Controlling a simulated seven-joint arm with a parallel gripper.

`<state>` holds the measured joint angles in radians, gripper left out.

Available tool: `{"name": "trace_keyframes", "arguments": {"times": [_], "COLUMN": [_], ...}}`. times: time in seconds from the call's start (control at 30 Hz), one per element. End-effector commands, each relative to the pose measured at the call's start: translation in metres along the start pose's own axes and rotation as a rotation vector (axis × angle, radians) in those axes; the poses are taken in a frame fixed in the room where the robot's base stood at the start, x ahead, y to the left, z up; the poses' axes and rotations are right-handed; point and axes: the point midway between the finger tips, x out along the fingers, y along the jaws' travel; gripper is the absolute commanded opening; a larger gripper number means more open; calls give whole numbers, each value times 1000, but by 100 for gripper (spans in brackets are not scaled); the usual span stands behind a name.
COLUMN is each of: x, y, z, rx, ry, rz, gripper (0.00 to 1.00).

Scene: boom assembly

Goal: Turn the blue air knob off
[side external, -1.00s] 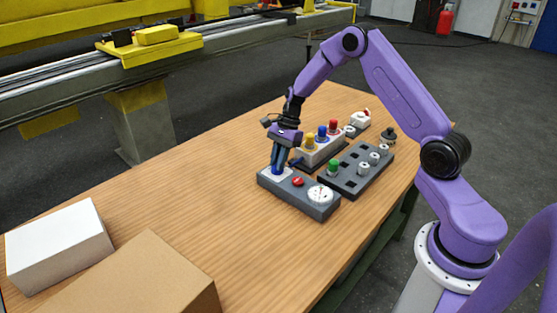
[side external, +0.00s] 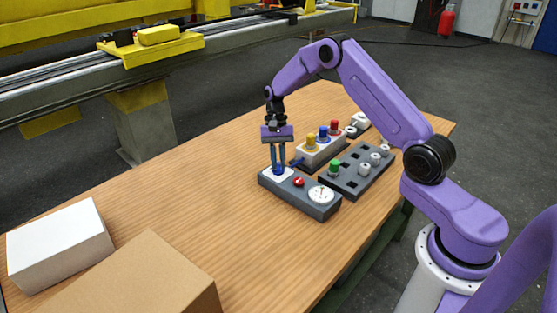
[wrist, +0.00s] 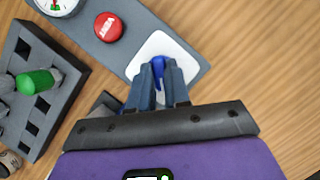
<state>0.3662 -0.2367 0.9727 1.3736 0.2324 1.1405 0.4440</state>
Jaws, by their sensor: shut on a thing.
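The blue air knob (wrist: 158,65) sits on a white square plate (wrist: 146,48) at one end of a grey panel (side external: 308,196). My gripper (side external: 278,170) points straight down over that end of the panel. In the wrist view, my gripper (wrist: 161,72) is shut on the blue knob, with a fingertip on each side of it. The fingers hide much of the knob. The same panel carries a red button (wrist: 108,27) and a round white gauge (side external: 320,193).
Behind the panel stand a dark block with square holes and a green knob (side external: 334,166), and a white box with yellow, blue and red knobs (side external: 323,134). A white box (side external: 60,245) and a cardboard box (side external: 135,285) are at front left. The table's left middle is clear.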

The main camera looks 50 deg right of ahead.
Motion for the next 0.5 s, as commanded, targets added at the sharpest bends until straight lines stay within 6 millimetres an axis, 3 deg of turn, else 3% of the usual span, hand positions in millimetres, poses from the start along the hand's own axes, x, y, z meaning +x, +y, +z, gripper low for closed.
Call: {"name": "trace_keyframes", "arguments": {"times": [0.5], "x": [1], "y": [-3], "z": [0], "rx": [-433], "ry": [2], "rz": [180], "gripper": [0]}}
